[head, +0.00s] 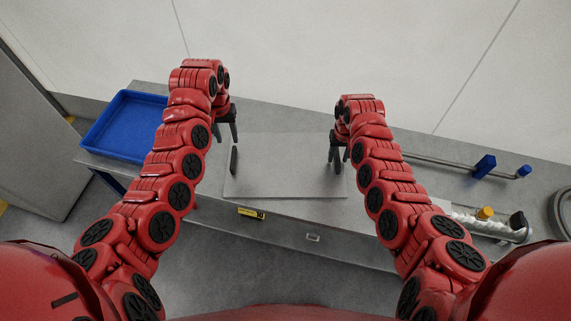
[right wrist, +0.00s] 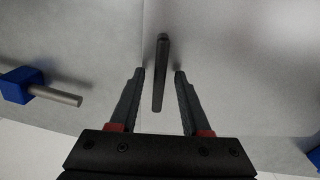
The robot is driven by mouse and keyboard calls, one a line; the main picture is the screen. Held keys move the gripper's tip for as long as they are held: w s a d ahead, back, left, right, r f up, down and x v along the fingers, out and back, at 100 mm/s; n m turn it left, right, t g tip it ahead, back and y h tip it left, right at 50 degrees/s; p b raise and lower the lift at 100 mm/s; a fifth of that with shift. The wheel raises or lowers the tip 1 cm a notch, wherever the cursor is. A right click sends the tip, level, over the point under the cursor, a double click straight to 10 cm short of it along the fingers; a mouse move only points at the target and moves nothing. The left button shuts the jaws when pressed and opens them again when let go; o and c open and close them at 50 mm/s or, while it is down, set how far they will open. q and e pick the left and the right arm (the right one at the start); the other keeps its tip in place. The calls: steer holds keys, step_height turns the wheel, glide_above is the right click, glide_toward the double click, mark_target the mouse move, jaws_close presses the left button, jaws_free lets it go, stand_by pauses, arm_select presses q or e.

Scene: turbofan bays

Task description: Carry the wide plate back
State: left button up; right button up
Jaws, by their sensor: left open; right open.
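The wide plate (head: 285,182) is a flat grey sheet lying on the grey bench, with its near edge close to the bench's front edge. A dark upright handle (head: 234,160) shows at its left side. My left gripper (head: 228,141) is open, just behind and above that handle, apart from it. My right gripper (head: 338,158) is open at the plate's right side. In the right wrist view a dark bar handle (right wrist: 160,75) stands between the open fingers of the right gripper (right wrist: 158,72), with a gap on both sides. My right gripper hides this handle in the head view.
A blue tray (head: 100,143) stands at the bench's left end. A metal rod with a blue block (head: 484,166) lies at the back right. A shiny part with a yellow cap (head: 485,212) lies at the front right. A pale wall (head: 330,50) is behind the bench.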

step_height(320, 180, up, 11)
steer(key=shift+r, duration=0.2)
stand_by(0.5)
